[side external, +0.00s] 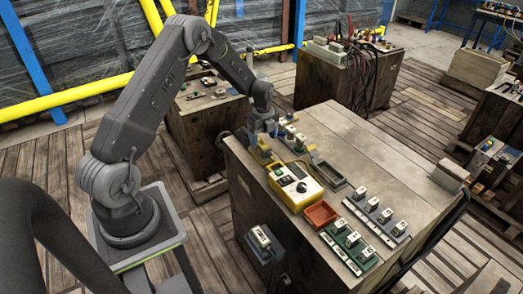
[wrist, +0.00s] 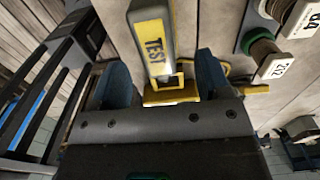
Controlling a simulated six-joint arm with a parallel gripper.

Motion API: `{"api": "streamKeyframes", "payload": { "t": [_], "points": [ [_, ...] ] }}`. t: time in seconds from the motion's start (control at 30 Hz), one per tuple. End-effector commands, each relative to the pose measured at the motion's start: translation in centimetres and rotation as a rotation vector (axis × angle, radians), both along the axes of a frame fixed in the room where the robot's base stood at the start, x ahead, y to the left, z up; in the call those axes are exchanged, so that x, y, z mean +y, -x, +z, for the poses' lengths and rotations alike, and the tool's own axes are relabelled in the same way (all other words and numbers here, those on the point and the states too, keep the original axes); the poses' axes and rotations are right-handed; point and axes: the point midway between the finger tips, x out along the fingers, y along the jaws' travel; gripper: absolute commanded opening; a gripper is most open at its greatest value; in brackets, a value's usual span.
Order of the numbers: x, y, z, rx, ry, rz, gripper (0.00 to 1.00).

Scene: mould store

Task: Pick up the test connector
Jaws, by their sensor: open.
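The test connector (wrist: 152,40) is a grey block with a yellow label reading TEST. In the wrist view it lies between the two dark blue fingers of my gripper (wrist: 161,72). The fingers are apart, with a gap showing on both sides of the connector. A yellow part (wrist: 172,96) sits at its near end, close to the palm. In the side view my gripper (side external: 263,140) is low at the far left corner of the wooden bench, and the connector there is too small and covered to make out clearly.
White-topped connectors (wrist: 275,66) stand right of my gripper. On the bench (side external: 335,125) are a yellow tester box (side external: 283,188), a dark tray (side external: 327,173), a red tray (side external: 321,214), a green rack (side external: 340,253) and a grey rack (side external: 372,222). The far bench top is mostly clear.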

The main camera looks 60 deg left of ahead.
Motion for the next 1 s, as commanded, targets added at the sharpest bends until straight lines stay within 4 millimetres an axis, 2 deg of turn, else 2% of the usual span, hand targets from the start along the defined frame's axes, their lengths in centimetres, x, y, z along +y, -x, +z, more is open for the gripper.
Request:
{"api": "streamKeyframes", "payload": {
  "t": [0.4, 0.7, 1.0],
  "points": [
    [0.5, 0.4, -4.9, 0.002, 0.000, 0.000, 0.70],
    [0.5, 0.3, -5.3, 0.000, -0.001, 0.000, 0.70],
    [0.5, 0.3, -5.3, 0.000, -0.001, 0.001, 0.41]
  ]
}}
